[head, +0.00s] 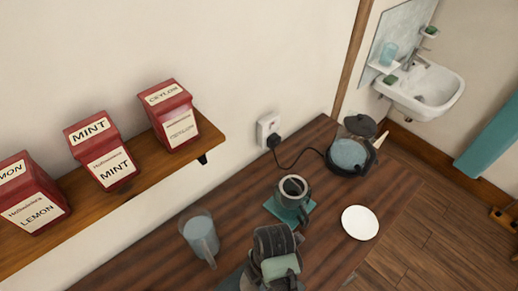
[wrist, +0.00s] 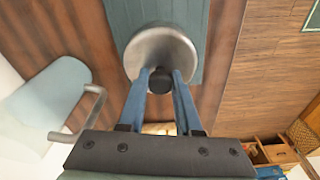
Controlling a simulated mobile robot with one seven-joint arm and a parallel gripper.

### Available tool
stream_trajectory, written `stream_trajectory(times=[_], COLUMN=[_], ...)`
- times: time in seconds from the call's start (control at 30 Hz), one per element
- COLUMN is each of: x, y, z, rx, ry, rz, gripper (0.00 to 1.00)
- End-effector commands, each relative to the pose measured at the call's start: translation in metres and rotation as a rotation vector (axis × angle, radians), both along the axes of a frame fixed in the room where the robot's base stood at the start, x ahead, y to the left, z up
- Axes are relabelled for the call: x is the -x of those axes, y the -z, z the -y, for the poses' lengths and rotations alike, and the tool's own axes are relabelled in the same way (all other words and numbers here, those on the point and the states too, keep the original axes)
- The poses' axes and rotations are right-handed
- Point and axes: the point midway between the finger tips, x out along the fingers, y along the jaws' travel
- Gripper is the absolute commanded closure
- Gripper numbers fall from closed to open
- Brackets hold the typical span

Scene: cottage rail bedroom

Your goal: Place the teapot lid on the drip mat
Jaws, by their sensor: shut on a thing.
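The teapot lid (wrist: 160,47) is a round grey disc with a black knob, seen in the wrist view. My gripper (wrist: 160,78) is shut on the knob between its two blue fingers. The blue-grey drip mat (wrist: 125,14) shows behind the lid; the lid covers part of it. I cannot tell whether the lid touches the mat or hangs above it.
A glass jug (head: 200,236) stands left of my gripper; its handle shows in the wrist view (wrist: 82,120). A white plate (head: 360,223) and kettle (head: 348,153) stand right. A shelf (head: 133,182) holds tea boxes.

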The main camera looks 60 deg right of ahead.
Motion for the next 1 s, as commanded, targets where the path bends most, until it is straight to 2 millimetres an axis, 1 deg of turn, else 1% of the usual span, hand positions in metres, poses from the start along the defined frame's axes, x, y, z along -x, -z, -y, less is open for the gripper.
stream_trajectory(times=[0.2, 0.3, 0.73, 0.77, 0.9, 1.0], x=[0.0, 0.0, 0.0, 0.0, 0.0, 0.0], y=[0.029, 0.038, 0.045, 0.045, 0.044, 0.044], z=[0.0, 0.0, 0.0, 0.0, 0.0, 0.0], rx=[-0.002, 0.0, 0.001, 0.001, 0.001, 0.001], ry=[0.002, 0.001, 0.0, 0.0, 0.0, 0.0], rz=[-0.002, 0.0, 0.0, 0.0, 0.0, 0.0], gripper=[1.0, 1.0, 1.0, 0.64, 0.38, 0.37])
